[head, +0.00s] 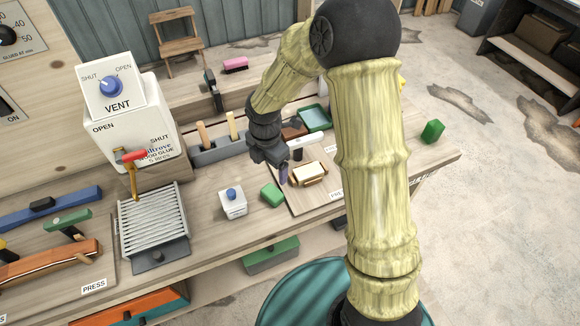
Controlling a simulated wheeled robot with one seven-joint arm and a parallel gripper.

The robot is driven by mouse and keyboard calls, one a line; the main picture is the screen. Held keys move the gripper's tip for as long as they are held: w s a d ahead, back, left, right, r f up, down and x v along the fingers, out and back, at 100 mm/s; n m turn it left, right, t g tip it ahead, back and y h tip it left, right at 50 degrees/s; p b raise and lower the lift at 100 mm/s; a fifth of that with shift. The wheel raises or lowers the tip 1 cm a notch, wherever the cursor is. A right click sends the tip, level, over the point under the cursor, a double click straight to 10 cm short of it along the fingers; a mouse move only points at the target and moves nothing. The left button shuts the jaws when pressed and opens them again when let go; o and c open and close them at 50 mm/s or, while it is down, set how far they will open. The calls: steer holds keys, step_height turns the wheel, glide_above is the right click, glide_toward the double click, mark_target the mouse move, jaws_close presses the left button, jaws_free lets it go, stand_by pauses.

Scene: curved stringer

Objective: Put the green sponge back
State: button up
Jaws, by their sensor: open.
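Two plain green blocks are in view, and I cannot tell for sure which is the sponge. One green block (272,195) lies on the bench at the left edge of a pale board, left of and below my gripper. The other green block (433,131) sits near the bench's right end, beyond my arm. My gripper (284,178) points down above the board, between the near green block and a cream block with brown ends (309,174). It is open and holds nothing that I can see. A shallow green tray (314,118) lies behind it.
A white box with a blue knob (232,202) stands left of the near green block. A grey rack with wooden handles (215,146) is behind. My arm hides part of the bench's right side.

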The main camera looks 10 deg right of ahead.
steer(key=s+d+r+m+t, duration=0.1)
steer(key=s+d+r+m, duration=0.3)
steer(key=m, duration=0.9)
steer(key=s+d+r+m+t, duration=0.1)
steer(key=s+d+r+m, duration=0.4)
steer(key=s+d+m, duration=0.3)
steer(key=d+m, duration=0.1)
steer(key=m, duration=0.3)
steer(key=shift+s+d+m+t, duration=0.25)
steer(key=shift+d+m+t, duration=0.05)
steer(key=shift+d+m, duration=0.1)
